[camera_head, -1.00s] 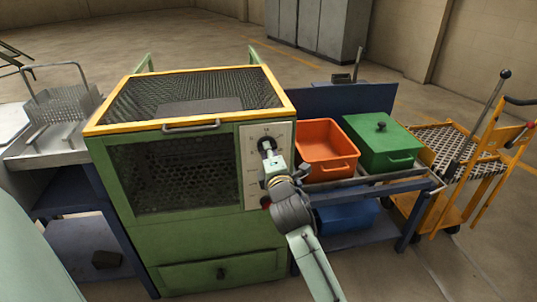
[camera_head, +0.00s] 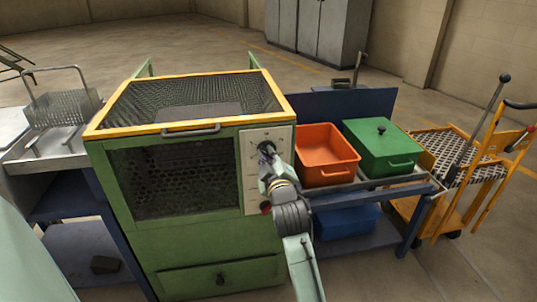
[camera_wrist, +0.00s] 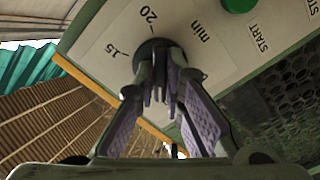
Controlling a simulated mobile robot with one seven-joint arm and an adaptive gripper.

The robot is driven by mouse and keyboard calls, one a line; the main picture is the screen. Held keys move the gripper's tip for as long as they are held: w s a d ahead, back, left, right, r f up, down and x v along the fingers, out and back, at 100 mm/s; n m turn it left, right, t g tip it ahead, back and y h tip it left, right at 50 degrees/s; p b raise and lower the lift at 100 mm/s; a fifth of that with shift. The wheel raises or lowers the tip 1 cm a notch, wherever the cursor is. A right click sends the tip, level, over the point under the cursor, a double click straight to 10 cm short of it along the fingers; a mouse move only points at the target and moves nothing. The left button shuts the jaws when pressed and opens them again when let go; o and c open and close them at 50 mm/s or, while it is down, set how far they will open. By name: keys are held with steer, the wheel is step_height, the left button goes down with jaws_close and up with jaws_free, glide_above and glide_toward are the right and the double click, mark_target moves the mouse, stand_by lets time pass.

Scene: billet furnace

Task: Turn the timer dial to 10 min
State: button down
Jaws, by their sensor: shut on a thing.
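The timer dial (camera_wrist: 153,48) is a dark round knob on the pale control panel (camera_wrist: 100,45) in the wrist view. The printed marks 15, 20 and "min" show around it. My gripper (camera_wrist: 168,68) is closed on the knob, with its padded fingers pinching it. The fingers hide much of the knob, and I cannot tell which mark it points to. In the head view my gripper (camera_head: 266,152) is at the upper part of the furnace's panel (camera_head: 250,190) and covers most of the dial.
The green furnace (camera_head: 215,245) has a mesh window and a yellow-framed mesh top. A red button (camera_head: 265,207) is low on the panel; a green button (camera_wrist: 238,4) sits by START. An orange bin (camera_head: 326,172) and a green lidded box (camera_head: 383,158) stand close to the right.

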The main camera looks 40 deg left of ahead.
steer(key=shift+m+p, duration=1.9)
steer(key=shift+m, duration=2.7)
steer(key=c, duration=1.7)
jaws_free()
steer(key=shift+d, duration=0.1)
steer(key=v, duration=1.1)
steer(key=shift+s+d, duration=0.3)
